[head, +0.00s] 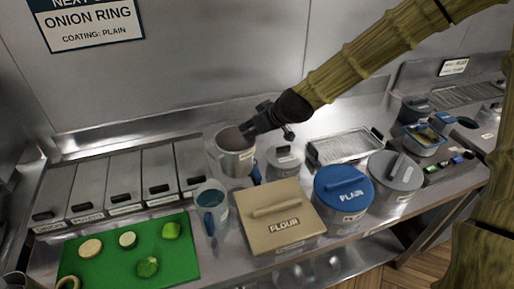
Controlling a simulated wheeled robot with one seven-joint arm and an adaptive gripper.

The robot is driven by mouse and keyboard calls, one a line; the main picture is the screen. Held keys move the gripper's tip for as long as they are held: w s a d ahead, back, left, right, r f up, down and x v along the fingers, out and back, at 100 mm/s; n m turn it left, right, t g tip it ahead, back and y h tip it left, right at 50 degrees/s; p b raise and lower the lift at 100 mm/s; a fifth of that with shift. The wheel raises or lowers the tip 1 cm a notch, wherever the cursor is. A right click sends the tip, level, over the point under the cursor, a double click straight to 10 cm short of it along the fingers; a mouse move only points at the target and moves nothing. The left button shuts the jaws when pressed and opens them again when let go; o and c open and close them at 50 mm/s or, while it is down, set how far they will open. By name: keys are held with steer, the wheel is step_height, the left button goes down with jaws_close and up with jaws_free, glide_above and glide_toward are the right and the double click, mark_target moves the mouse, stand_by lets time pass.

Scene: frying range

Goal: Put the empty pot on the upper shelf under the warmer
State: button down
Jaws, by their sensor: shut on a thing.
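A silver pot (238,166) with a pale label stands out at the middle of the counter, behind the blue jug. Its open top faces me; its inside looks brownish grey, and I cannot tell surely whether it is empty. My gripper (248,130) reaches in from the upper right and is shut at the pot's far right rim. The fingertips are small and dark, so the exact contact is hard to see. Whether the pot touches the counter is unclear. I cannot identify the warmer or its upper shelf in this view.
A flour box (275,232), blue lidded pot (343,199) and grey lidded pots (394,181) crowd the front and right. A blue jug (211,214) stands close in front. A green board (110,262) with cut vegetables lies left; a wire rack (345,146) lies behind.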

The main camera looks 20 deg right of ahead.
step_height(320, 180, down, 2)
steer(key=shift+w+d+f, duration=0.1)
steer(key=shift+w+d, duration=0.05)
steer(key=shift+f+p, duration=0.8)
steer(key=shift+f, duration=1.85)
steer(key=shift+f, duration=0.2)
steer(key=c, duration=0.9)
jaws_free()
steer(key=shift+r, duration=0.25)
